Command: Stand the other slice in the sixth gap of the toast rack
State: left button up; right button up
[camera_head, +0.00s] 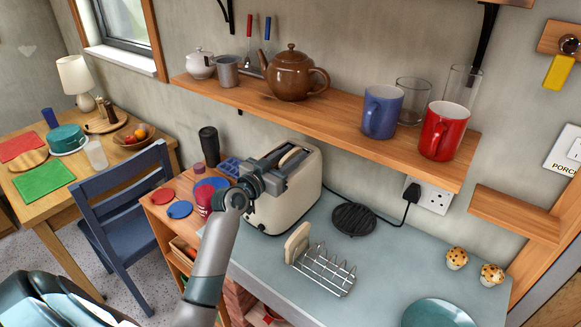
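The wire toast rack (326,272) stands on the blue-grey counter. One pale slice of bread (298,243) stands upright at its left end; the gaps to the right look empty. The cream toaster (268,214) stands behind and left of the rack. My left gripper (284,168) is at the top of the toaster, over its near left side. The gripper and the arm hide part of the toaster top. I cannot make out a second slice, nor whether the fingers are open or hold anything. My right gripper is not in view.
A black round trivet (354,219) and the toaster's cord lie behind the rack. Two muffins (457,258) and a teal plate (440,314) are to the right. A wooden shelf (335,113) with mugs and a brown teapot (290,76) overhangs the counter's back.

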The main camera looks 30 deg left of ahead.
pick_arm(q)
jog(key=shift+c, duration=0.4)
grip_shut()
jog(key=shift+s+r+b, duration=0.25)
jog(key=shift+s+b, duration=0.05)
jog(key=shift+b, duration=0.2)
notch_tip(320, 180, up, 6)
jog(key=shift+r+b, duration=0.25)
jog(key=shift+b, duration=0.8)
jog(key=s+a+b, duration=0.1)
jog(key=s+b, duration=0.4)
jog(key=s, duration=1.4)
jog(key=shift+s+a, duration=0.15)
jog(key=shift+a, duration=0.15)
